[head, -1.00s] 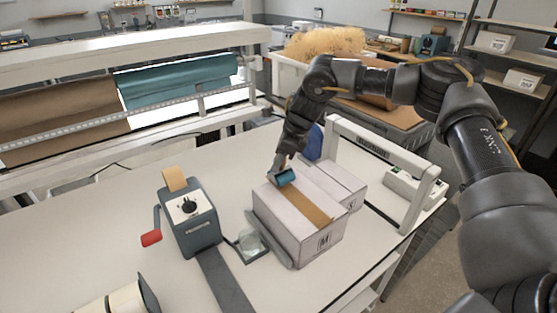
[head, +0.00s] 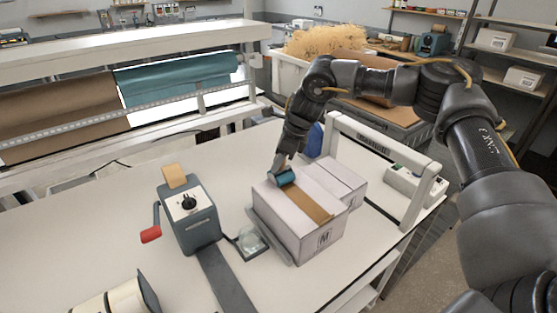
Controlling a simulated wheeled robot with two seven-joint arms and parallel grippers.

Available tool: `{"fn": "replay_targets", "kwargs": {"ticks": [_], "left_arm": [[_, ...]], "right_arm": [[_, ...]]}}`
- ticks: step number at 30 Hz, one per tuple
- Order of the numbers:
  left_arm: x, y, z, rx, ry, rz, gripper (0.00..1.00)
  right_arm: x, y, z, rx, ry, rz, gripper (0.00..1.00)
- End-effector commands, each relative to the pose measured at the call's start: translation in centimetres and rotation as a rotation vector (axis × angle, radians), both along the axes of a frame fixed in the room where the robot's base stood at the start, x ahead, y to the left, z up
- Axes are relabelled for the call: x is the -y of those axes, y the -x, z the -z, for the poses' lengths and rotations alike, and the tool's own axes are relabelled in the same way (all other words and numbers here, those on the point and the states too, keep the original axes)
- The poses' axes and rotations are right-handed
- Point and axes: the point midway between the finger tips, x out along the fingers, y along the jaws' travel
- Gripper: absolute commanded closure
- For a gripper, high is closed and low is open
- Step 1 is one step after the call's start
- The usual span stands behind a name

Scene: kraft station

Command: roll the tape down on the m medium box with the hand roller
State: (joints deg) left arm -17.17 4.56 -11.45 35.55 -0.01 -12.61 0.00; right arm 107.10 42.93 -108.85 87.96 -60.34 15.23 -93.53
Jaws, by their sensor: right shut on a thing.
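The medium box (head: 322,238), marked M, stands closed on the white table. A strip of brown tape (head: 312,205) runs along its top toward the near edge. The hand roller (head: 285,177) has a teal cylinder and rests at the far left end of the tape strip, seemingly touching the box top. My right gripper (head: 280,164) is shut on the roller, its fingertips small and partly hidden in the view. My left gripper is not in view.
A smaller box marked S (head: 345,180) stands right behind the medium box. A grey tape dispenser (head: 190,218) with a red-handled crank stands to the left. A white frame (head: 385,150) stands at the right. The table's left part (head: 80,235) is mostly clear.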

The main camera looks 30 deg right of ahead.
Motion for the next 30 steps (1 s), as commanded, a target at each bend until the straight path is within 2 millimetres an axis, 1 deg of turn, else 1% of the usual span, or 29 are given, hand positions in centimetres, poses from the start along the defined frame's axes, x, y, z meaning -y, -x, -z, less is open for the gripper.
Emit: {"fn": "replay_targets", "kwargs": {"ticks": [8, 18, 30], "left_arm": [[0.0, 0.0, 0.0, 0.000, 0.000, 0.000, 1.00], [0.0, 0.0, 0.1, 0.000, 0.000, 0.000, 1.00], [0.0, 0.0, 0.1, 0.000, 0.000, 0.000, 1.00]], "right_arm": [[0.1, 0.3, 0.1, -0.002, 0.001, 0.001, 0.91], [0.3, 2.1, 0.2, -0.003, 0.001, -0.001, 0.91], [0.4, 2.6, 0.1, -0.004, 0.001, 0.000, 0.91]]}}
